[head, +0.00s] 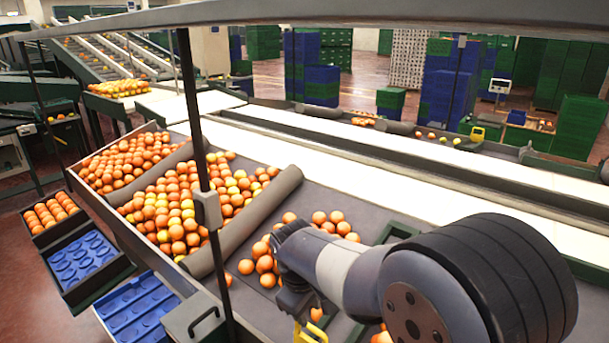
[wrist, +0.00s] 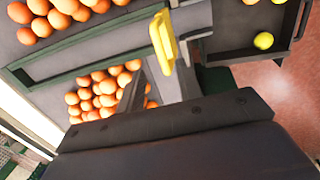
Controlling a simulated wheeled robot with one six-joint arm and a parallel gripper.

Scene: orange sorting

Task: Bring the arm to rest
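My arm reaches in from the lower right of the head view, over the sorting table. I see no orange held at the fingertips.
Oranges (head: 183,207) fill the sloped table, split by grey rollers (head: 243,222). Blue-lined crates (head: 82,262) and one of oranges (head: 50,213) stand at left. A metal rail (head: 300,12) crosses above; a dark post (head: 196,150) stands left of my arm. The white belt (head: 400,160) is bare.

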